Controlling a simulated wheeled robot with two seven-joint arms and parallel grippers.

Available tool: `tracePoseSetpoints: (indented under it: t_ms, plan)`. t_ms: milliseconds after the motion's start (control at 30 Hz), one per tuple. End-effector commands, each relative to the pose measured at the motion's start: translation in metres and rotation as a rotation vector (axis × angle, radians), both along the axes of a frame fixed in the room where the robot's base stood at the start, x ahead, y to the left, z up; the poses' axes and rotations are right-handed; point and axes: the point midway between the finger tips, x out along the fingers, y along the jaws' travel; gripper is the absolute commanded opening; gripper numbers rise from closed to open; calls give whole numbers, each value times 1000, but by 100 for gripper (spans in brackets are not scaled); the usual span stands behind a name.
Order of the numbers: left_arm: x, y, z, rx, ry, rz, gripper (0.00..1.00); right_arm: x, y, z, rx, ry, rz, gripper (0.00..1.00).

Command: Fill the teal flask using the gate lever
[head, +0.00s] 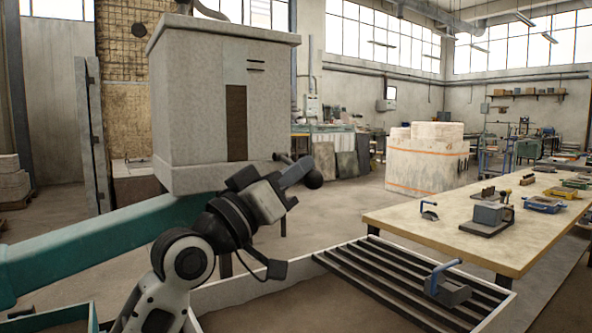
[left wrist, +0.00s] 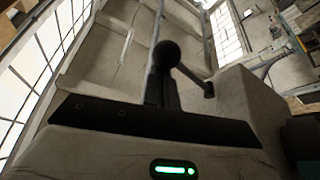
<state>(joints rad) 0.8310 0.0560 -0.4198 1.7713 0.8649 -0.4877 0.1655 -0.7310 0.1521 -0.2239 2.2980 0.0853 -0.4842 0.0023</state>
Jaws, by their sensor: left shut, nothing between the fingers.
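The gate lever shows as a dark rod with a black ball knob (head: 313,179) at the lower right corner of a grey box-shaped hopper (head: 200,95). My left gripper (head: 297,173) is shut and empty, its fingertips right beside the knob. In the left wrist view the shut fingers (left wrist: 160,82) overlap the knob (left wrist: 168,53); whether they touch it I cannot tell. A teal chute (head: 100,240) slopes from under the hopper down to the left. A teal-edged box (head: 93,318), probably the flask, is cut off at the lower left; its inside is hidden. My right gripper is out of view.
A slatted, pale-framed tray (head: 370,275) lies in front, with a blue-handled clamp (head: 446,284) on it. A workbench (head: 440,225) with several tools stands at the right. A pale block stack (head: 425,160) stands behind. The floor between hopper and bench is clear.

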Motion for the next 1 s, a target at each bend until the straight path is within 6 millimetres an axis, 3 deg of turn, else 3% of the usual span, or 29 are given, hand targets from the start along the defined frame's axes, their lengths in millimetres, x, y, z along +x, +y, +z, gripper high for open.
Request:
tracePoseSetpoints:
  t_ms: [1000]
  plan:
    - [0, -2, -3, 5, 6, -3, 0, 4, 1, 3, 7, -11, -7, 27]
